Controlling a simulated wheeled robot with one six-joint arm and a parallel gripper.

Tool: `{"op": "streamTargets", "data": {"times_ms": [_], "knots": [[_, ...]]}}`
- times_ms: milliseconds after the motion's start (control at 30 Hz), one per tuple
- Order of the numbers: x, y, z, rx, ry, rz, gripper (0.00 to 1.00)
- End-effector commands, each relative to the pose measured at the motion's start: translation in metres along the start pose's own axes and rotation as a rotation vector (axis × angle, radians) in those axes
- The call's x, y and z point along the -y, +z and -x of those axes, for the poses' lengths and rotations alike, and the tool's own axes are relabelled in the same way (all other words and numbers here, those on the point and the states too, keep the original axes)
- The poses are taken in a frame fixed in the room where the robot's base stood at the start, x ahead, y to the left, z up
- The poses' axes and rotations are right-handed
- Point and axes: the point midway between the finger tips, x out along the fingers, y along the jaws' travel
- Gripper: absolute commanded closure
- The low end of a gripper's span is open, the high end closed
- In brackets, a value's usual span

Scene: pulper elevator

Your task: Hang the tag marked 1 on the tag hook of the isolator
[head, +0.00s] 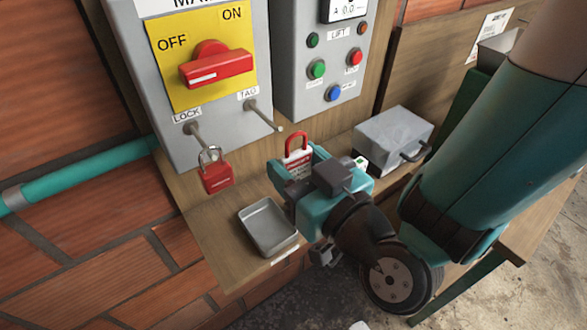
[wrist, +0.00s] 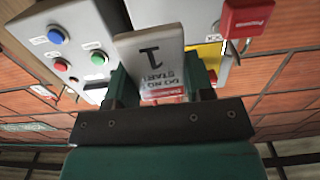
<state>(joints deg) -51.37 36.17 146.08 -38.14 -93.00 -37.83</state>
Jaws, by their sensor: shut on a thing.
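The tag marked 1 (wrist: 152,58) is a white plate held between my gripper's fingers in the wrist view, its digit upside down there. In the head view the tag's red loop (head: 297,143) stands up above my gripper (head: 298,172), which is shut on the tag. The isolator (head: 205,70) is a grey box with a red switch on a yellow plate. Its tag hook (head: 264,117) is a bare rod under the TAG label, pointing out to the lower right. The tag's loop is apart from the rod, to the right and a little below its tip.
A red padlock (head: 218,178) hangs on the lock hook, left of the tag hook, and also shows in the wrist view (wrist: 247,17). An empty metal tray (head: 268,226) lies on the wooden shelf. A grey box with a handle (head: 393,140) stands right. The lift panel (head: 330,60) is behind.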

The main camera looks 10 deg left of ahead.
Motion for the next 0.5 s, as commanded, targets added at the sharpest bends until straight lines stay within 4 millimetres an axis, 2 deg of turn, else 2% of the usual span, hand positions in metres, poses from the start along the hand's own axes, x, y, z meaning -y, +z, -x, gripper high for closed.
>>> {"op": "streamTargets", "data": {"times_ms": [500], "knots": [[0.000,0.000,-0.034,0.000,0.001,0.000,0.74]]}}
